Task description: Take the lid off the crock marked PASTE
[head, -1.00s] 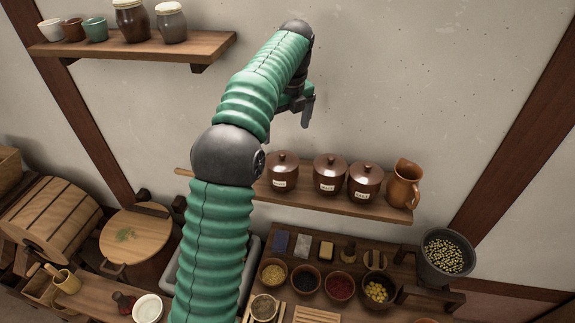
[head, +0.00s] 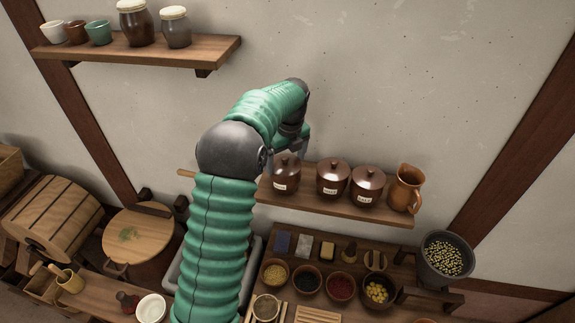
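Three brown lidded crocks stand in a row on the lower wall shelf: a left crock (head: 286,181), a middle crock (head: 332,181) and a right crock (head: 367,189). Each has a small pale label, but the lettering is too small to read, so I cannot tell which is marked PASTE. All three lids are on. My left gripper (head: 302,146) is just above the left crock's lid, partly hidden by my own arm. I cannot tell whether it touches the lid or how far its fingers are apart. My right gripper is out of view.
A brown jug (head: 405,189) stands right of the crocks on the lower shelf (head: 325,206). Below are several bowls, blocks and a grey hopper (head: 444,260) of seeds. An upper shelf (head: 140,54) with cups and jars is at the upper left.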

